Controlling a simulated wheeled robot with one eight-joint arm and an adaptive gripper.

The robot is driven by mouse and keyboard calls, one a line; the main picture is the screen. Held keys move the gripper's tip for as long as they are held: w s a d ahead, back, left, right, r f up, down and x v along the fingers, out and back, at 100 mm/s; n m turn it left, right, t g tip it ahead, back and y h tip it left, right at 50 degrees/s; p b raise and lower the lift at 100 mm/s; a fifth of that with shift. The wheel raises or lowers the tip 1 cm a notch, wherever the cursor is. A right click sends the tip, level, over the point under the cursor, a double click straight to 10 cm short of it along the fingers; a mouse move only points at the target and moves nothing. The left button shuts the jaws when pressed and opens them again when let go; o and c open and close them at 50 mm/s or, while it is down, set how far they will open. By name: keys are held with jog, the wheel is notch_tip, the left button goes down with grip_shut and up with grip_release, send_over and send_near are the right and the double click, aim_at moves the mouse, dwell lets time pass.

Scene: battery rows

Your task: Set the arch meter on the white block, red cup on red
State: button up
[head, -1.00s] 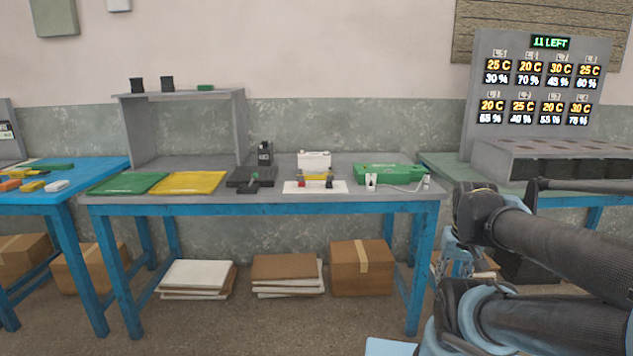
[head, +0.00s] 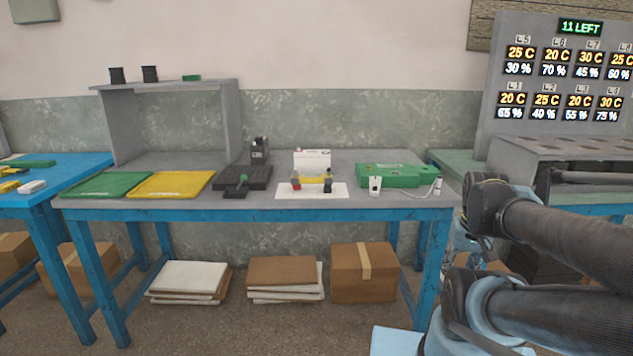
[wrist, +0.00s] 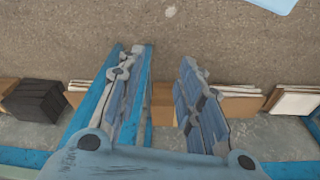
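The arch meter (head: 313,180) is a small yellow bar with a red cup (head: 296,184) at its left end and a black cup (head: 328,187) at its right end. It stands on a white mat (head: 285,192) near the front of the grey-topped table. My gripper (wrist: 154,66) is open and empty in the wrist view, above the floor and away from the meter. In the head view my arm is at the right, clear of the table objects.
On the table (head: 262,205) are a green tray (head: 109,185), a yellow tray (head: 171,185), a dark stand (head: 243,178) and a green case (head: 395,176) with a white corded piece. A grey shelf (head: 232,120) stands at the back left. Cartons (head: 363,272) lie beneath.

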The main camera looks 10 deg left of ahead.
jog(key=shift+a, duration=0.3)
jog(key=o, duration=0.4)
jog(key=shift+s+r, duration=0.1)
jog(key=shift+r, duration=0.05)
jog(key=shift+o, duration=0.8)
jog(key=shift+s+a+r, duration=0.15)
jog(key=shift+a+r, duration=0.05)
jog(key=shift+r, duration=0.1)
jog(key=w+a+r+m+g+y, duration=0.2)
jog(key=w+a+r+m+y, duration=0.5)
jog(key=w+a, duration=0.55)
jog(key=w+a+r+m+g+y, duration=0.25)
jog(key=w+a+r+m, duration=0.25)
jog(key=w+a+r, duration=0.5)
jog(key=m+y, duration=0.3)
jog(key=y, duration=0.1)
send_near(314, 176)
jog(key=shift+g+h, duration=0.25)
jog(key=shift+g, duration=0.2)
jog(key=a, duration=0.2)
jog(key=a+f, duration=0.1)
jog(key=a, duration=0.1)
jog(key=shift+a+f, duration=0.1)
jog(key=shift+a, duration=0.2)
jog(key=shift+x, duration=3.1)
